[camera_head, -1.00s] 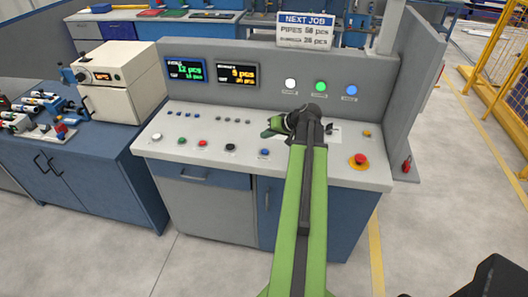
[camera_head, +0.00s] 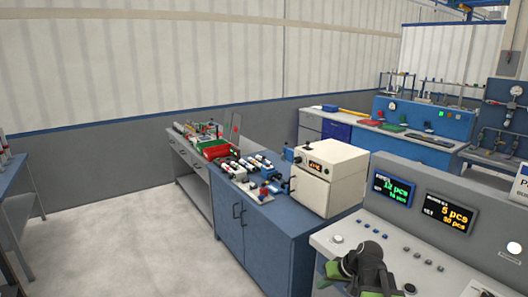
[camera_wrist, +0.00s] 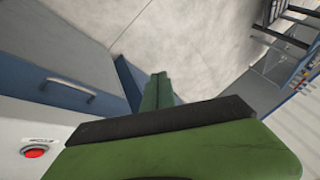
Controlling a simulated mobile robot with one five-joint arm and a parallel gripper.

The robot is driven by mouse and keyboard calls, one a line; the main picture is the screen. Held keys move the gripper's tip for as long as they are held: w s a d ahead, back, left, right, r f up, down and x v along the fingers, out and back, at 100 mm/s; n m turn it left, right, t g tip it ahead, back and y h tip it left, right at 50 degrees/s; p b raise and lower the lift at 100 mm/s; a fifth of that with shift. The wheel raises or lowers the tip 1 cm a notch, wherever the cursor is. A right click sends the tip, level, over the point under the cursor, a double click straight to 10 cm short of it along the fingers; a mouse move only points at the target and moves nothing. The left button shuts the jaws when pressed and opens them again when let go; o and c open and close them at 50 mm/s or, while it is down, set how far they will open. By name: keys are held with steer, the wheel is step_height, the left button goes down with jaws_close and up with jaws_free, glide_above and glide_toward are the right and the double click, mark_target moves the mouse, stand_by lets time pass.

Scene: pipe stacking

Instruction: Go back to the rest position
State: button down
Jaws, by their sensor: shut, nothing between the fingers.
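My gripper (camera_head: 330,274) is at the lower right of the head view, by the left part of the control desk (camera_head: 335,226). Its green jaw parts stick out to the left of the dark wrist. In the wrist view a green jaw part with a black edge (camera_wrist: 205,140) fills the foreground, and another green part shows beyond it. The gripper is shut and holds nothing. Most of my arm is cut off by the picture's lower edge.
A blue cabinet (camera_head: 282,235) with a cream box (camera_head: 328,178) and small fittings stands left of the desk. A bench with a red bin (camera_head: 215,150) is farther back. Open floor (camera_head: 130,225) lies left of the cabinet. A red button (camera_wrist: 36,153) shows in the wrist view.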

steer(key=s+a+f+n+g+h, duration=0.15)
steer(key=s+a, duration=0.25)
steer(key=a, duration=0.6)
steer(key=s+d+f+m+g+h, duration=0.2)
steer(key=s+d+g+h, duration=0.1)
steer(key=s, duration=0.3)
steer(key=shift+d, duration=0.45)
steer(key=shift+d, duration=0.1)
